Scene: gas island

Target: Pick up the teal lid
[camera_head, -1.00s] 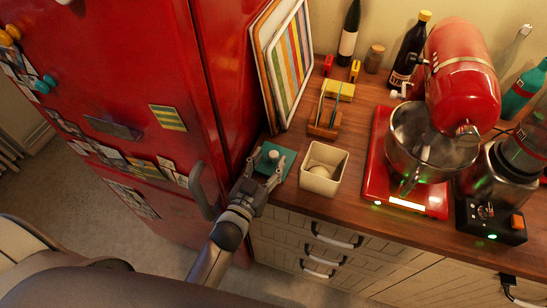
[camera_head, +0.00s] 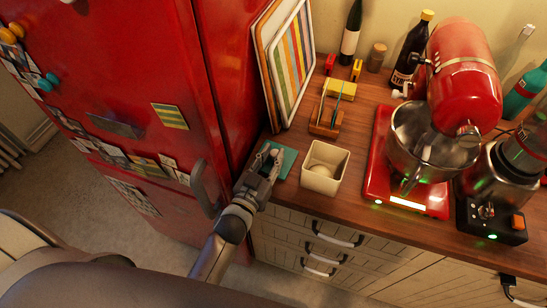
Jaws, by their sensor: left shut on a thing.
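The teal lid (camera_head: 287,164) is a flat square piece at the left end of the wooden counter, beside the red fridge. It is partly hidden by my left gripper (camera_head: 269,155), which reaches over it from the lower left. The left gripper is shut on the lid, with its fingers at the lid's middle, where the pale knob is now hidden. I cannot tell whether the lid touches the counter. My right gripper is not in view.
A cream square canister (camera_head: 324,167), open at the top, stands just right of the lid. Cutting boards (camera_head: 290,65) lean behind it, near a wooden holder (camera_head: 326,122). The red fridge (camera_head: 150,60) closes off the left. A red stand mixer (camera_head: 463,75) stands at right.

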